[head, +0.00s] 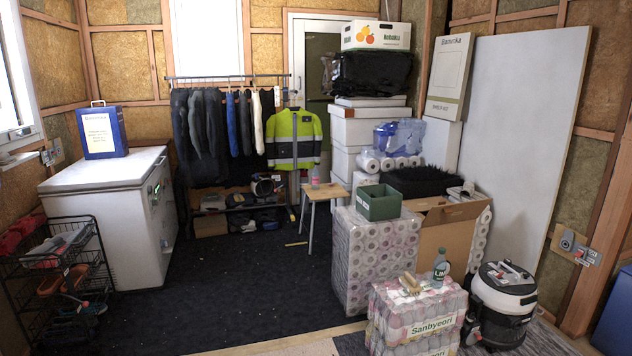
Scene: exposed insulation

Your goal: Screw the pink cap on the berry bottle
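A small clear bottle with pinkish colouring (315,179) stands upright on a small wooden stool (325,191) in the middle of the room. It is too small to tell whether it has a cap on or to read its label. A second bottle, greenish with a label that seems to read "LIM" (440,266), stands upright on the shrink-wrapped pack in front. I cannot make out a separate pink cap anywhere. Neither of my grippers shows in the head view.
A wrapped pack marked "Sanbyeori" (392,325) holds a small tan object (410,284) on top. A taller roll stack (362,252) with a green box (378,202) and a black-and-white vacuum (502,300) stand nearby. The dark carpet (240,275) at left is mostly clear.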

